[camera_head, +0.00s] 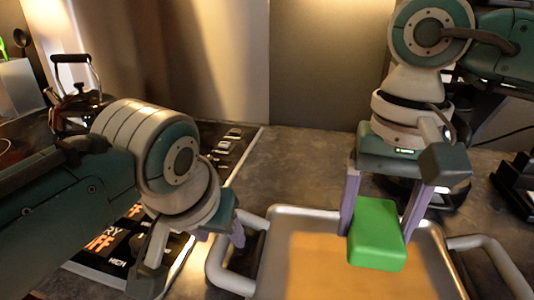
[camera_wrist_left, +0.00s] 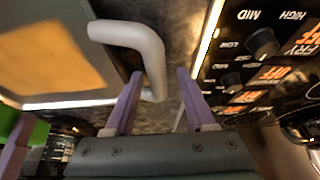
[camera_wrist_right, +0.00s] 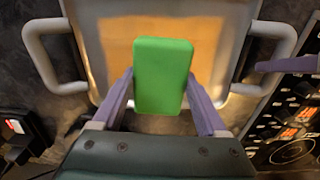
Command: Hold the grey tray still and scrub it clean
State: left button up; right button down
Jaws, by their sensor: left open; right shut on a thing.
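The grey tray (camera_head: 282,222) lies on the counter with an orange-brown patch over its inside. It has a handle at each side; the left one (camera_head: 222,262) is near my left gripper (camera_head: 222,232). In the left wrist view the open fingers (camera_wrist_left: 158,92) point at that handle (camera_wrist_left: 150,50), with its end between or just beyond the tips; I cannot tell if they touch. My right gripper (camera_head: 383,222) is shut on a green sponge (camera_head: 376,238), held over the tray's far part. The right wrist view shows the sponge (camera_wrist_right: 162,75) between the fingers. Whether it touches the tray is unclear.
A black control panel with knobs (camera_wrist_right: 290,118) lies left of the tray in the head view. A kettle-like object (camera_head: 75,95) stands at the back left. A dark stand (camera_head: 518,188) is at the far right.

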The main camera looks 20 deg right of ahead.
pick_arm(q)
jog(key=shift+w+d+f, duration=0.1)
jog(key=shift+w+f, duration=0.1)
jog(key=shift+f, duration=0.3)
grip_shut()
dwell(0.8)
jog(key=shift+o, duration=1)
grip_release()
grip_shut()
dwell(1.8)
